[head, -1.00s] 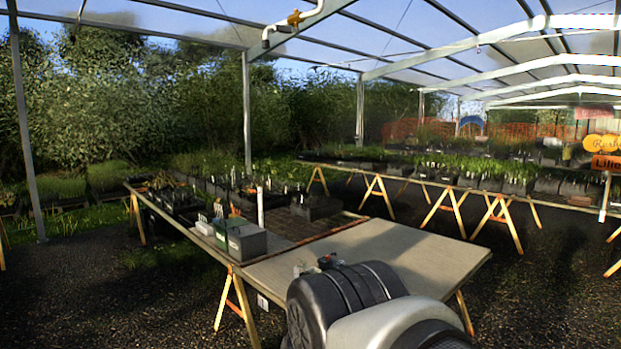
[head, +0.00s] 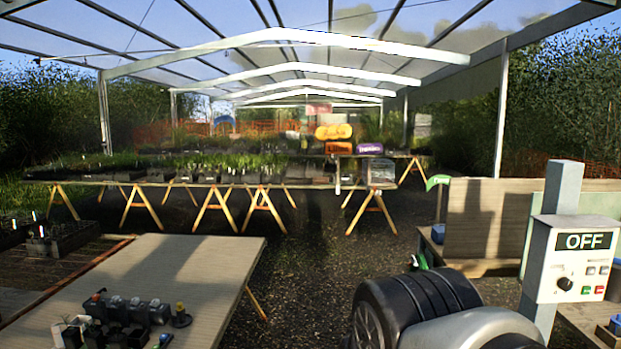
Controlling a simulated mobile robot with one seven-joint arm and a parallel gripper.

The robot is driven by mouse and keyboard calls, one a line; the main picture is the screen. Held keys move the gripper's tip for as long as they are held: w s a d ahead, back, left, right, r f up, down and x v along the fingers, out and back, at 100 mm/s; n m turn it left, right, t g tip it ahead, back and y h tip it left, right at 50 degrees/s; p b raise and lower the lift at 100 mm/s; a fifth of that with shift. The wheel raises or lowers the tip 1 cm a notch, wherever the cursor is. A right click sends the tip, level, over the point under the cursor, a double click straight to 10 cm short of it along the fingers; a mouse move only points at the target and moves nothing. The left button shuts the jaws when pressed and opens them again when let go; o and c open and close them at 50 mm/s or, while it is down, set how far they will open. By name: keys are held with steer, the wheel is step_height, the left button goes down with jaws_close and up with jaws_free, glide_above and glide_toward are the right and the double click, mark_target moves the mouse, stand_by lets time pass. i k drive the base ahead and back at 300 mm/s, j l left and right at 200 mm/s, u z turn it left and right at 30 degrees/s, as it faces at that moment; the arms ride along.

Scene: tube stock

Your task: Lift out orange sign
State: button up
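An orange-red sign (head: 339,148) stands far off, a little right of centre in the head view, at the right part of the long plant table. A pale post shows below it. A rounded yellow-orange sign (head: 333,132) shows just above it, and a purple sign (head: 370,148) is to its right. A see-through box (head: 380,173) sits below the purple sign; I cannot tell whether the signs stand in it or behind it. Dark and grey rounded parts of my own arm fill the bottom right. My gripper is not visible.
The long plant table (head: 170,181) on wooden trestles crosses the middle distance. A near table (head: 190,262) with small pots is at left. A control box reading OFF (head: 575,265) on a post stands at right. Dark gravel floor (head: 325,255) is open between them.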

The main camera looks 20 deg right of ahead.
mark_target(331, 149)
steer(key=z, duration=1.35)
steer(key=i+j+u, duration=0.15)
steer(key=i, duration=0.15)
steer(key=i+j+u, duration=0.2)
steer(key=i+u, duration=0.4)
steer(key=i, duration=1.95)
steer(key=i+u, duration=0.15)
steer(key=i, duration=0.65)
steer(key=i+z, duration=0.15)
steer(key=i, duration=1.4)
steer(key=i+j+z, duration=0.15)
steer(key=i, duration=1.4)
steer(key=i+z, duration=0.45)
steer(key=i, duration=0.2)
steer(key=i+j+z, duration=0.25)
steer(key=i+z, duration=0.15)
steer(key=i, duration=0.25)
steer(key=i+l+z, duration=0.2)
steer(key=z, duration=0.3)
steer(key=i+z, duration=0.35)
steer(key=z, duration=0.15)
steer(key=i+z, duration=0.25)
steer(key=z, duration=0.25)
